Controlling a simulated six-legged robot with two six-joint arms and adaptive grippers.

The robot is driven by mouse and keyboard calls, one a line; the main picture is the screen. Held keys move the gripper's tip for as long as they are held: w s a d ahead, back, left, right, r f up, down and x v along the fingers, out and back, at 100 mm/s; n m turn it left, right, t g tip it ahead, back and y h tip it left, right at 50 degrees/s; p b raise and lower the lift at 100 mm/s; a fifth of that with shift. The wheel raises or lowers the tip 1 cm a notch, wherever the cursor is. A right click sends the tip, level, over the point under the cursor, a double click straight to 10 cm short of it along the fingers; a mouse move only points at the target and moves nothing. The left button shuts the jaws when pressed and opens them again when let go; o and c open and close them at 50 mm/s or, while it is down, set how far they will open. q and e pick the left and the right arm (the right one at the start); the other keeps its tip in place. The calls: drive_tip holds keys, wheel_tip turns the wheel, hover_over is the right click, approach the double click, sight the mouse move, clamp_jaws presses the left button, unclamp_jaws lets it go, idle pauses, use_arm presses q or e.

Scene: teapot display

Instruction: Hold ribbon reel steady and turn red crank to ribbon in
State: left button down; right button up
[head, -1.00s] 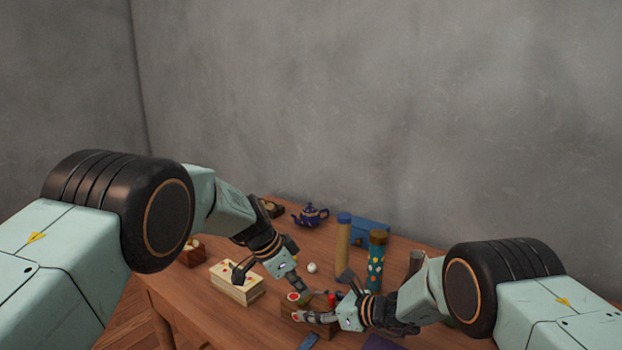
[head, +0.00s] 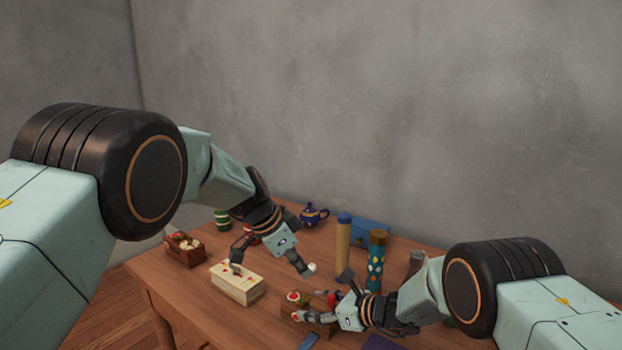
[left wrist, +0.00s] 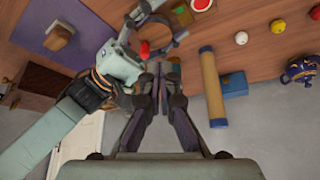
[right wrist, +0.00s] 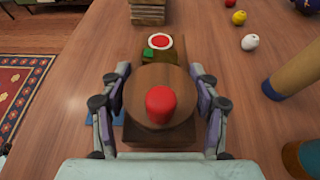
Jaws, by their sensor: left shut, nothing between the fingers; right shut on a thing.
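The ribbon reel is a wooden block with a round wooden disc (right wrist: 135,88) on top, and the red crank knob (right wrist: 160,105) stands up from this disc. In the head view the red knob (head: 332,299) shows near the front of the table. My right gripper (right wrist: 158,98) has a finger on each side of the reel and is shut on it; it also shows in the head view (head: 322,302). My left gripper (head: 305,270) is shut and empty, above the table beyond the reel and apart from the knob. In the left wrist view its fingertips (left wrist: 160,72) meet.
A red-and-white round piece (right wrist: 159,41) lies just beyond the disc. A stacked cream box (head: 238,282) is to the left. A yellow-and-blue cylinder (head: 343,238), a patterned tube (head: 376,262) and a blue teapot (head: 312,214) stand behind. A white ball (right wrist: 249,42) lies on open tabletop.

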use_arm(q)
drive_tip(key=s, duration=0.2)
approach(315, 301)
drive_tip(key=shift+s+d+f, duration=0.35)
drive_tip(key=shift+s+f, duration=0.05)
drive_tip(key=shift+f, duration=0.25)
drive_tip(key=shift+s+d+f, duration=0.35)
drive_tip(key=shift+s+f, duration=0.05)
drive_tip(key=shift+f, duration=0.2)
drive_tip(key=shift+s+d+f, duration=0.4)
drive_tip(key=shift+f, duration=0.25)
drive_tip(key=shift+w+d, duration=0.4)
drive_tip(key=shift+w, duration=0.05)
drive_tip(key=shift+w+a, duration=0.45)
drive_tip(key=shift+w, duration=0.2)
idle(0.4)
drive_tip(key=shift+w, duration=0.15)
drive_tip(key=shift+w+a, duration=0.1)
drive_tip(key=shift+w, duration=0.2)
drive_tip(key=shift+w, duration=0.15)
